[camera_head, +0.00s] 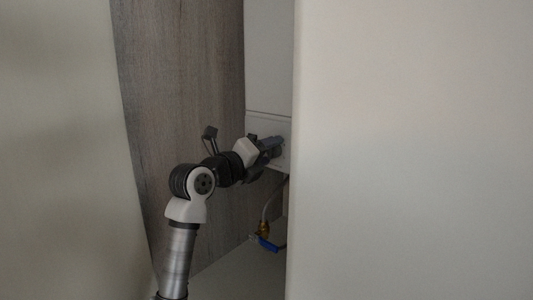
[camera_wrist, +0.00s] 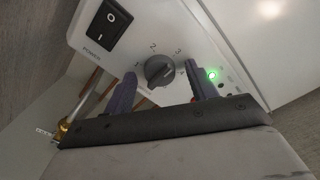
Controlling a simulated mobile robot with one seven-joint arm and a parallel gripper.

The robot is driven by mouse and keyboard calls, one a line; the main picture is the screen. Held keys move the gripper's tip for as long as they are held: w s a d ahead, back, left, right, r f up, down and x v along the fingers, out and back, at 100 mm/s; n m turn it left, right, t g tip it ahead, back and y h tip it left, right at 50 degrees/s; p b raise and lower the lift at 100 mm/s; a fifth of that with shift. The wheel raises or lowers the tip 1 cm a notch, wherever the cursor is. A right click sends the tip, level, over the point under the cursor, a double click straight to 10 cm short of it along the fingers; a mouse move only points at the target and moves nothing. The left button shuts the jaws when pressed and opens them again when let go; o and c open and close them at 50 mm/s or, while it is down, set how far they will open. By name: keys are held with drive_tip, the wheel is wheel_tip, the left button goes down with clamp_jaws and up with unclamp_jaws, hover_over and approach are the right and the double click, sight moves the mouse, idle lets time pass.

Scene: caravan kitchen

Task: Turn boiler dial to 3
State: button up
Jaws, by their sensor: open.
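The white boiler (camera_head: 268,60) hangs in the recess, partly hidden by the pale panel on the right. In the wrist view its control face shows a dark grey dial (camera_wrist: 160,71) with the marks 1, 2 and 3 around its upper side. In the head view my gripper (camera_head: 272,146) is at the boiler's lower front and hides the dial.
A black power switch (camera_wrist: 108,22) and a lit green lamp (camera_wrist: 211,74) flank the dial. A pipe with a brass, blue-handled valve (camera_head: 267,243) hangs below the boiler. A wood-grain wall (camera_head: 185,75) and a large pale panel (camera_head: 410,150) bound the narrow recess.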

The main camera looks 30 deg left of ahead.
drive_tip(key=s+a+b, duration=0.2)
drive_tip(key=s+b, duration=0.3)
drive_tip(key=s, duration=0.8)
drive_tip(key=shift+s, duration=0.35)
